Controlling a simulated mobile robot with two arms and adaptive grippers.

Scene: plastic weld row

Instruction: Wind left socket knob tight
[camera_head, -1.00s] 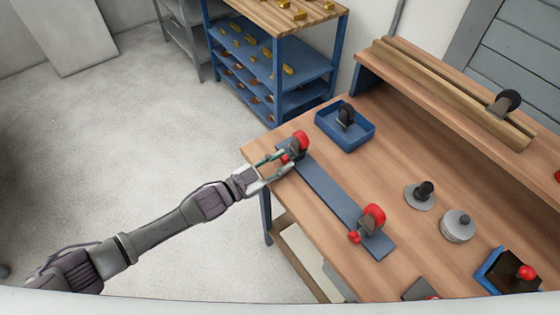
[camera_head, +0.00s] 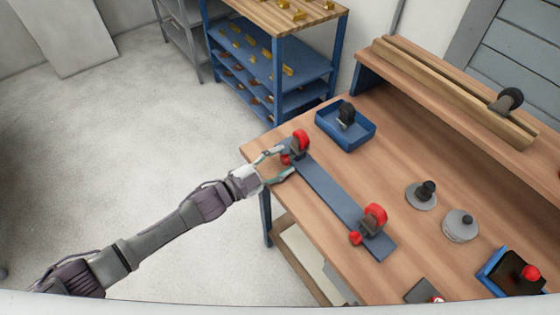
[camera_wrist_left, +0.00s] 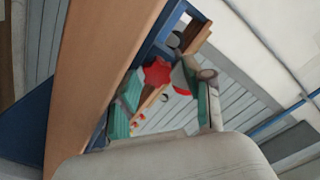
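A long blue-grey bar (camera_head: 325,192) lies on the wooden bench, with a dark socket carrying a red round part at each end. The left socket (camera_head: 299,146) is at the far end, and its small red knob (camera_head: 286,159) faces my left arm. My left gripper (camera_head: 284,161) is open, its fingers spread at the knob and apart from each other. In the left wrist view the star-shaped red knob (camera_wrist_left: 157,73) shows between the open teal fingertips; contact cannot be told. The right socket (camera_head: 369,226) and its red knob (camera_head: 355,238) are nearer. My right gripper is not in view.
A blue tray (camera_head: 364,140) with a dark wheel stands beyond the bar. Grey round pieces (camera_head: 459,227) and a blue box (camera_head: 492,274) stand to the right. A raised shelf (camera_head: 440,90) runs along the back. The floor left of the bench is clear.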

